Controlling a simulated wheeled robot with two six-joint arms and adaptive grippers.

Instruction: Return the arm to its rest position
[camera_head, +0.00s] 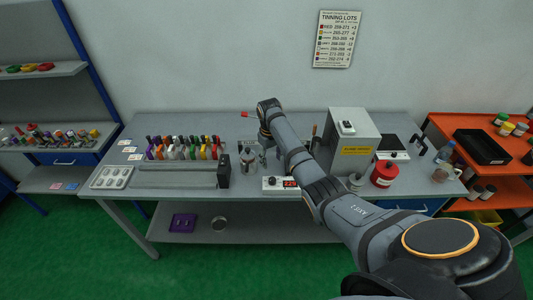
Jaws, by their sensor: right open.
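My right arm (372,222) comes in from the lower right and reaches across the grey bench to its back middle. Its wrist points down, and my right gripper (262,153) is small and partly hidden under the wrist. My left gripper is out of view.
A grey bench (200,125) carries a row of coloured-handled tools (186,148), a red-digit display box (281,184), a grey cabinet (347,130) and a red canister (384,174). An orange cart (450,125) stands right. Blue-framed shelves (40,69) stand left.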

